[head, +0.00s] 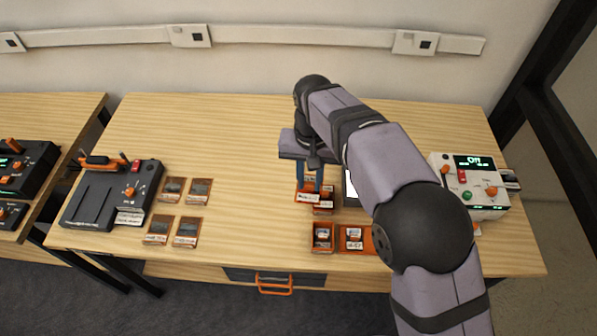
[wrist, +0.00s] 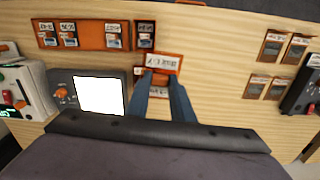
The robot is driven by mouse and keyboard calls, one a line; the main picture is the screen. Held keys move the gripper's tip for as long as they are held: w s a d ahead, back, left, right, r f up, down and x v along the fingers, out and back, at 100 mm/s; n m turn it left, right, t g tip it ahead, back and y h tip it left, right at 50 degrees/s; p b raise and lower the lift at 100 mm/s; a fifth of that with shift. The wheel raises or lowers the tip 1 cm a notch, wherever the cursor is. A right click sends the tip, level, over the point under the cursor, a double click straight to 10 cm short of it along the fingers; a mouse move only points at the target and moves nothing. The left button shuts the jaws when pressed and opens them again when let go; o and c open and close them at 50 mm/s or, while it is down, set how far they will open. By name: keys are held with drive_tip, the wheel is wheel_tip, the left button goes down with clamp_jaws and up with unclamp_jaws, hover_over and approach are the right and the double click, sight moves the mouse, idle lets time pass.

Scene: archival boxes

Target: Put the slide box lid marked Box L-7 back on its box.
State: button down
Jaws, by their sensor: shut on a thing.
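My gripper (head: 309,188) is shut on an orange lid (head: 307,197) with a white label, held over the middle of the table. In the wrist view the lid (wrist: 162,62) sits between the fingertips (wrist: 161,76), its label upside down. Another orange piece with a pale label (head: 323,209) shows just beyond the lid; how they relate is unclear. An open orange-rimmed box (head: 322,237) with dark contents and a label stands at the front, left of the orange tray. It also shows in the wrist view (wrist: 145,34), apart from the lid. I cannot read its label.
The orange tray (wrist: 90,42) holds several labelled items. A device with a white screen (wrist: 101,95) stands beside my gripper. A white control unit (head: 467,187) is at right. Flat cards (head: 187,232) and a black device (head: 110,195) are at left. The table between is clear.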

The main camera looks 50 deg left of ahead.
drive_tip(key=d+p, duration=0.4)
drive_tip(key=d, duration=0.2)
wheel_tip(320, 180, down, 8)
drive_tip(key=n, duration=0.1)
drive_tip(key=shift+s+d+b, duration=0.3)
drive_tip(key=shift+d, duration=0.15)
drive_tip(key=shift+f+b, duration=1.2)
drive_tip(key=shift+f, duration=0.2)
drive_tip(key=shift+f, duration=0.15)
drive_tip(key=shift+f+b, duration=0.35)
drive_tip(key=shift+f, duration=0.2)
drive_tip(key=shift+f, duration=0.1)
drive_tip(key=shift+f+b, duration=0.4)
drive_tip(key=shift+f, duration=0.1)
